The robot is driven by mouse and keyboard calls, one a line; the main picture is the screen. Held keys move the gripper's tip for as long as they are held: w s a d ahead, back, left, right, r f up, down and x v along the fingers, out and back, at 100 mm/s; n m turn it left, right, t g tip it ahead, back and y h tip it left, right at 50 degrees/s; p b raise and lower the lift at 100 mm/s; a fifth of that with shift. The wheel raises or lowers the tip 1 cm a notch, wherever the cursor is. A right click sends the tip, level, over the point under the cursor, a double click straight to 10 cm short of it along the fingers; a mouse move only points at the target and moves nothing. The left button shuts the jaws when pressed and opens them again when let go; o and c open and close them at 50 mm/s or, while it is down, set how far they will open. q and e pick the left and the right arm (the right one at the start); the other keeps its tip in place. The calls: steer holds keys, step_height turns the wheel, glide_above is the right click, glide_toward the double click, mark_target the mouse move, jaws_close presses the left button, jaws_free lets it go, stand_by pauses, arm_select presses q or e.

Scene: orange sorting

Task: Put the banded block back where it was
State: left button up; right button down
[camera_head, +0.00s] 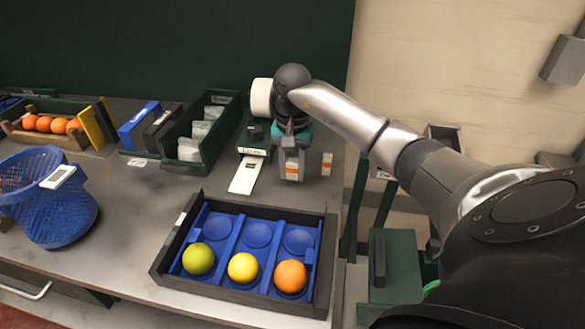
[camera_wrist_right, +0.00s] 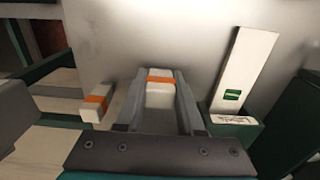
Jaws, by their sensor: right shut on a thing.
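My right gripper (camera_head: 291,172) is shut on a white block with an orange band. The held banded block (camera_wrist_right: 160,90) sits between the two fingers in the right wrist view. In the head view it is partly hidden by the fingers, near the table's back right. I cannot tell whether it touches the table. A second white block with an orange band (camera_head: 326,164) stands apart, just right of the gripper near the table's right edge. It also shows left of the fingers in the right wrist view (camera_wrist_right: 96,103). My left gripper is not in view.
A white card in a green holder (camera_head: 245,176) lies just left of the gripper. In front is a dark tray (camera_head: 172,244) with blue cups and three fruits. A green bin (camera_head: 207,168), a blue basket (camera_head: 60,215) and a crate of oranges (camera_head: 40,138) stand further left.

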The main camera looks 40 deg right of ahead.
steer(key=shift+f+b, duration=0.3)
steer(key=shift+f, duration=0.1)
steer(key=shift+c, duration=0.2)
jaws_free()
stand_by(0.5)
steer(key=shift+r+p, duration=2.95)
steer(key=shift+r, duration=1.1)
